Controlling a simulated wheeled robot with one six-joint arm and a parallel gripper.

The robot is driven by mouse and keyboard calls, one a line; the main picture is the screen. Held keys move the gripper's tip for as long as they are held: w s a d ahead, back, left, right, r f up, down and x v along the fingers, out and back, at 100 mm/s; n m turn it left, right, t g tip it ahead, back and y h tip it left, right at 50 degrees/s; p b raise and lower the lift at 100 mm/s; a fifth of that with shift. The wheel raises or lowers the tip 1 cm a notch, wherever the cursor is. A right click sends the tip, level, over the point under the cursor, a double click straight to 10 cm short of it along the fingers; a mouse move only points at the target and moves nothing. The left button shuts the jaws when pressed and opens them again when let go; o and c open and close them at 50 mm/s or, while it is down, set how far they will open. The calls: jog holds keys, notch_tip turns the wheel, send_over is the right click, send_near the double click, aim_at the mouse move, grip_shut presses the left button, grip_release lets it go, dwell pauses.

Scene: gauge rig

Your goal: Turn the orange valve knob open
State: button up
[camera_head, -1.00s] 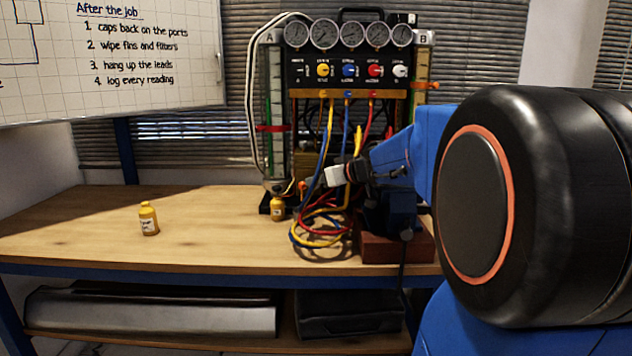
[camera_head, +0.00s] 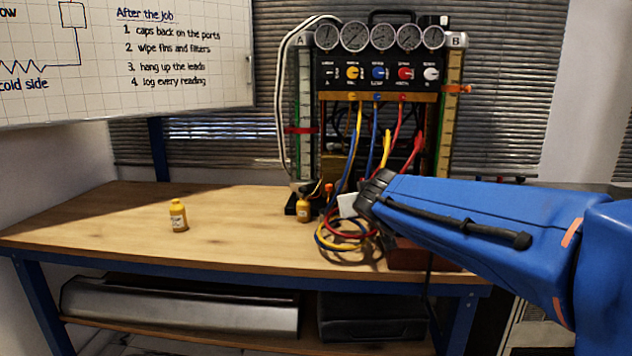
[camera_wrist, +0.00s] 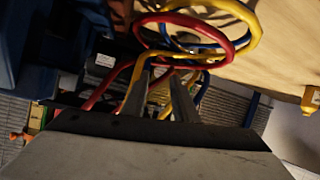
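Two small orange parts show in the head view. One orange fitting (camera_head: 328,187) sits low by the foot of tube A, beside a yellow bottle. An orange knob-like part (camera_head: 458,89) juts from the side of tube B; an orange part (camera_wrist: 17,135) also shows at the left edge of the wrist view. I cannot tell open or closed from either. My gripper (camera_wrist: 160,80) has its two fingers apart, with yellow and red hoses beyond them; nothing appears gripped.
Coiled red, blue and yellow hoses (camera_head: 345,240) hang from the gauge panel (camera_head: 378,73) onto the bench. Yellow bottles stand on the bench (camera_head: 110,215), one (camera_head: 178,216) on the left and one (camera_head: 303,209) by the rig. The bench's left side is mostly clear.

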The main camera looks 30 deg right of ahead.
jog(key=s+a+f+g+y, duration=0.4)
jog(key=s+a+f+g, duration=0.4)
jog(key=s+a, duration=0.5)
notch_tip(320, 180, up, 23)
jog(key=m+g+h, duration=0.3)
jog(key=m+g, duration=0.1)
jog(key=m, duration=1)
send_over(327, 185)
jog(key=a, duration=0.6)
jog(key=shift+y, duration=0.3)
jog(key=x, duration=1.6)
jog(key=shift+s+f, duration=0.1)
jog(key=shift+f, duration=0.3)
grip_shut()
